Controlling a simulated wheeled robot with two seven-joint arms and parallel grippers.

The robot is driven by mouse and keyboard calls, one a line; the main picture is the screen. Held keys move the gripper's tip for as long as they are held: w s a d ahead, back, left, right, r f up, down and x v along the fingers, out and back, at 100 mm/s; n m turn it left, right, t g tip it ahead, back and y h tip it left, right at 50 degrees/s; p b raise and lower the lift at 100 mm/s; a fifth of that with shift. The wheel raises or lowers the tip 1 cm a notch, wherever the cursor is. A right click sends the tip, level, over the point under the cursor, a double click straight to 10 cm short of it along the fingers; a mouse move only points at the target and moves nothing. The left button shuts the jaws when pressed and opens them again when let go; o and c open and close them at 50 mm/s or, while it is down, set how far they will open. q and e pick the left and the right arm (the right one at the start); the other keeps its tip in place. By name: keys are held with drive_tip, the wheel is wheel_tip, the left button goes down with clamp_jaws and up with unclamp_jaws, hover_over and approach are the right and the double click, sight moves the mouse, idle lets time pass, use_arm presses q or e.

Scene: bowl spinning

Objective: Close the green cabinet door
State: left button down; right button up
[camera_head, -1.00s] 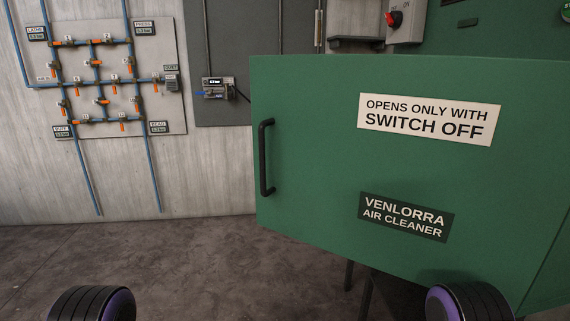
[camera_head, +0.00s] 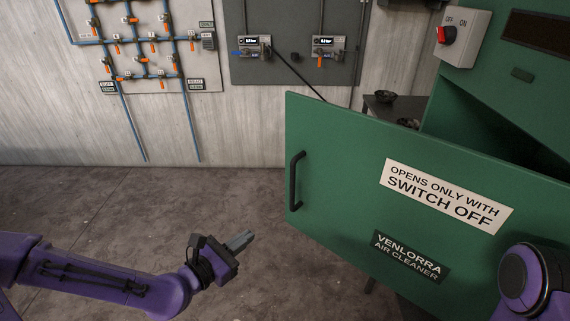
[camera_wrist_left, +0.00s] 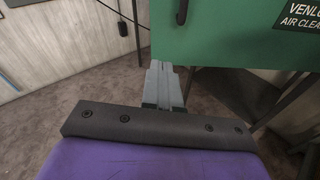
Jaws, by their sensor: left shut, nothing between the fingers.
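The green cabinet door (camera_head: 345,165) stands open in the head view, swung out from the green cabinet (camera_head: 480,85) behind it. It has a black handle (camera_head: 295,181) near its left edge and two labels. My left gripper (camera_head: 241,241) is shut and empty, below and left of the handle, apart from the door in the head view. In the left wrist view its closed fingers (camera_wrist_left: 163,84) point toward the lower left corner of the door (camera_wrist_left: 215,35), where the handle's lower end shows. My right arm shows at the lower right, but its gripper is out of view.
A grey switch box (camera_head: 463,38) with a red knob sits on the cabinet. A dark table (camera_head: 382,108) with small bowls stands behind the door. Wall panels with pipes (camera_head: 150,45) and gauges are at the back. The floor (camera_head: 190,200) left of the door is clear.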

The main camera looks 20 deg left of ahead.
use_arm(q)
wheel_tip(320, 180, up, 5)
drive_tip(key=n+t, duration=0.1)
drive_tip(key=n, duration=0.1)
drive_tip(key=d+b+x, duration=0.1)
drive_tip(key=b+x, duration=0.1)
drive_tip(key=x, duration=1.2)
drive_tip(key=shift+w+r+h, duration=0.2)
drive_tip(key=shift+r+h, duration=0.2)
drive_tip(key=shift+r, duration=0.1)
use_arm(e)
drive_tip(key=shift+f, duration=0.4)
use_arm(q)
drive_tip(key=shift+d, duration=0.1)
